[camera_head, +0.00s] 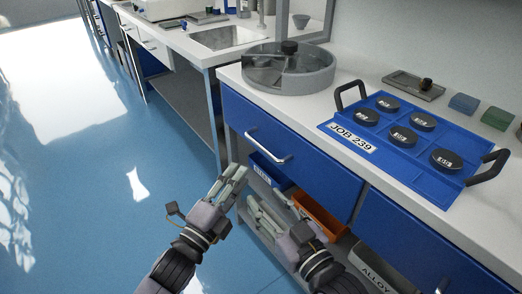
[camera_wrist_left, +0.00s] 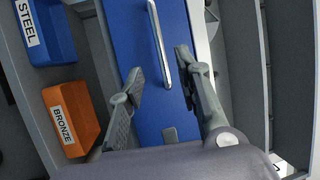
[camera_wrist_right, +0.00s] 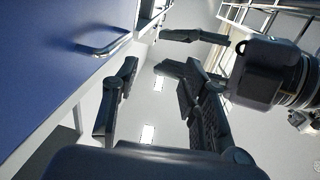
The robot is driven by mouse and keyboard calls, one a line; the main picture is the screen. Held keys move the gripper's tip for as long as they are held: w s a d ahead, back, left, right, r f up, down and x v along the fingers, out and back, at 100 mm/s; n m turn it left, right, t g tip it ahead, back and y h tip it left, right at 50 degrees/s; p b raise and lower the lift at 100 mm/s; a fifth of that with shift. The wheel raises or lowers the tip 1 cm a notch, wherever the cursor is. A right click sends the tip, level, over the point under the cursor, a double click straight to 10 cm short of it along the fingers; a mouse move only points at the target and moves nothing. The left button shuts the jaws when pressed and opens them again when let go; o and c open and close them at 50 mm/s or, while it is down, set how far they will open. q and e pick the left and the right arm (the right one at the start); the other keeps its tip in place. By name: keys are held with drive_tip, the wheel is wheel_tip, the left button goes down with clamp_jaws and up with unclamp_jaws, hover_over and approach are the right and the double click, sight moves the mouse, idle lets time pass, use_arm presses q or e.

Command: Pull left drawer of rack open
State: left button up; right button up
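The left drawer (camera_head: 295,158) of the rack has a blue front under the white countertop and looks shut, its front flush with the rack. Its silver bar handle (camera_head: 268,147) also shows in the left wrist view (camera_wrist_left: 159,42). My left gripper (camera_head: 238,174) is open and empty, in front of and below the handle. In the left wrist view its fingertips (camera_wrist_left: 159,68) stand either side of the handle's line; contact is not visible. My right gripper (camera_head: 262,210) is open and empty, lower, by the shelf. In the right wrist view the handle (camera_wrist_right: 102,46) lies left of its fingers (camera_wrist_right: 145,68).
A blue STEEL bin (camera_wrist_left: 46,32) and an orange BRONZE bin (camera_wrist_left: 72,118) stand on the shelf below. A second blue drawer (camera_head: 410,240) is to the right. A blue JOB 239 tray (camera_head: 390,150) and a round grey tray (camera_head: 318,78) sit on the countertop. The floor at left is clear.

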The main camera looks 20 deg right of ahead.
sight(261, 145)
use_arm(q)
drive_tip(key=shift+b+x, duration=1.2)
drive_tip(key=shift+x, duration=4.45)
use_arm(e)
drive_tip(key=s+r+t+y, duration=0.2)
drive_tip(key=r+t, duration=0.5)
drive_tip(key=r, duration=0.4)
drive_tip(key=shift+s+a+y, duration=0.3)
drive_tip(key=shift+s+a, duration=0.05)
drive_tip(key=shift+s, duration=0.15)
use_arm(q)
drive_tip(key=shift+c, duration=0.2)
clamp_jaws()
use_arm(e)
drive_tip(key=shift+f, duration=0.1)
